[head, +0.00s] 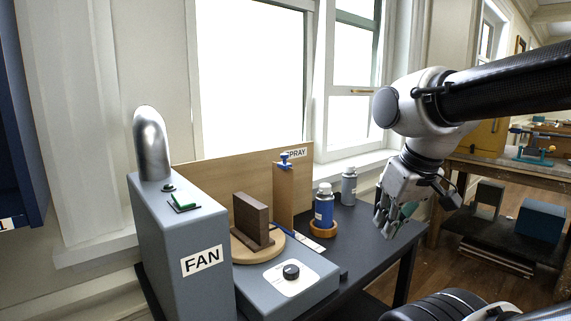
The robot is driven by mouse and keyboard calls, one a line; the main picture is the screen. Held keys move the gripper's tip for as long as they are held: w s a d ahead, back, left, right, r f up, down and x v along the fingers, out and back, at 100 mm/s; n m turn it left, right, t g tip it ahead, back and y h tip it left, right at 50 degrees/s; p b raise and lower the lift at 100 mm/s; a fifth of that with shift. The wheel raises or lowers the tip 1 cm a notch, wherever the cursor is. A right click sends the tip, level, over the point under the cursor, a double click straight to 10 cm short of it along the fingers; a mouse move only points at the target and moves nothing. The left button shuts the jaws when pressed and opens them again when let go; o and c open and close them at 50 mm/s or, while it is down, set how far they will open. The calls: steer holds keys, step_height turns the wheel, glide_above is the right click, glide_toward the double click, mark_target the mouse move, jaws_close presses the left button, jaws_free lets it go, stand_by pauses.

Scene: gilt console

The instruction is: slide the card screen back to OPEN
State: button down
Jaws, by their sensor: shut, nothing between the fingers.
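The dark block (252,220) stands on a round wooden disc. A grey FAN housing (180,235) and a knob box (290,275) stand in front. The dark tabletop (362,242) is clear at right.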

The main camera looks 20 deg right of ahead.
steer(key=c, duration=2.2)
jaws_free()
steer(key=o, duration=0.4)
steer(key=shift+a, duration=0.1)
steer(key=shift+c, duration=0.2)
steer(key=o, duration=0.6)
steer(key=shift+w+a+f+n+g, duration=0.15)
steer(key=shift+w+a+f+g, duration=0.2)
steer(key=shift+w, duration=0.2)
steer(key=shift+w+a+f+n+g, duration=0.15)
steer(key=shift+w+a+f+g, duration=0.1)
steer(key=shift+w+f, duration=0.25)
steer(key=shift+o, duration=0.2)
steer(key=m+t+h, duration=0.1)
steer(key=m+h, duration=0.1)
steer(key=m, duration=0.4)
glide_toward(284, 155)
steer(key=w+f, duration=0.1)
steer(key=x, duration=0.7)
steer(key=shift+w+d+f, duration=0.15)
steer(key=shift+w+d, duration=0.05)
steer(key=shift+d, duration=0.15)
